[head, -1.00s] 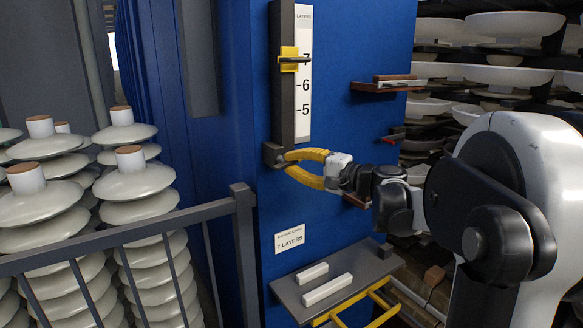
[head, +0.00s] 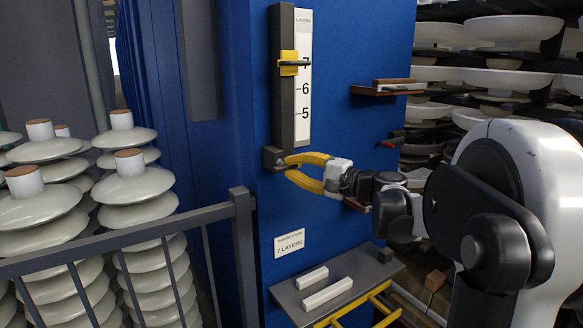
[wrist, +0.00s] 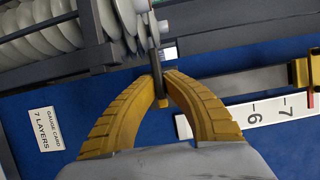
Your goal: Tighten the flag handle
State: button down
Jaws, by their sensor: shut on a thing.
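My gripper (head: 288,162) has yellow curved fingers, and they are closed at the dark block (head: 272,157) at the foot of the gauge rail. In the wrist view the gripper (wrist: 163,82) pinches a thin dark handle (wrist: 155,60) between its fingertips. This looks like the flag handle; the fingers partly hide it, and its exact angle is hard to tell.
A card reading 7 LAYERS (head: 289,242) is on the blue column (head: 350,150). A grey shelf (head: 365,272) below holds two white bars. A dark railing (head: 130,232) and insulator stacks (head: 135,190) stand left. A small brown shelf (head: 385,90) juts out at right.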

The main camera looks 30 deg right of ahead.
jog(key=c, duration=1.5)
grip_release()
jog(key=shift+a, duration=0.1)
jog(key=v, duration=1.2)
